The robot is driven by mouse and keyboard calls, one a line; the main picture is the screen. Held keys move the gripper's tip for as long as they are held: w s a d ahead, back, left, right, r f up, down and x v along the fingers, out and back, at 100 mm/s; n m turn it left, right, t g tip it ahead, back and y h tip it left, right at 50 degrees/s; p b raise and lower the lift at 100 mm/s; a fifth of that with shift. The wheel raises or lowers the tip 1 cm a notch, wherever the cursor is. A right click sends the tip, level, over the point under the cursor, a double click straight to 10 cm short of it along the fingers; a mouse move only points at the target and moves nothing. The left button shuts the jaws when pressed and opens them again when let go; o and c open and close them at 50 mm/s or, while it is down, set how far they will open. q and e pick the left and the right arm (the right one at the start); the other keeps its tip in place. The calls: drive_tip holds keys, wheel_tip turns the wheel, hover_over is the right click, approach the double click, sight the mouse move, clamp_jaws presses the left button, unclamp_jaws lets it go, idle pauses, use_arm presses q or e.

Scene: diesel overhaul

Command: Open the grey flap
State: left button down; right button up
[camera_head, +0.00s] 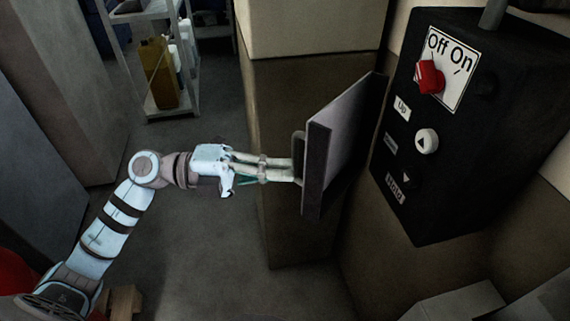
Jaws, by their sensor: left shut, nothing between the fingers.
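The grey flap (345,140) stands out from the wall in the middle of the camera_head view, seen nearly edge-on. A grey bar handle (298,152) sits on its left face. My left arm reaches in from the lower left, and my left gripper (292,170) is at the handle with its fingers pointing right. Its fingers are shut, with the tips next to the handle and the flap's face. Whether they touch the flap is not clear. The flap hides what is behind it. My right gripper does not show.
A black control box (455,190) with a red Off/On knob (429,77) and push buttons hangs on the wall right of the flap. A metal shelf (155,60) with a yellow canister (157,75) stands at the back left. The floor (215,240) below my left arm is clear.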

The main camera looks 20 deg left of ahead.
use_arm(q)
drive_tip(key=shift+w+d, duration=0.15)
drive_tip(key=shift+d, duration=0.5)
drive_tip(key=shift+a, duration=0.1)
drive_tip(key=shift+w+a, duration=0.1)
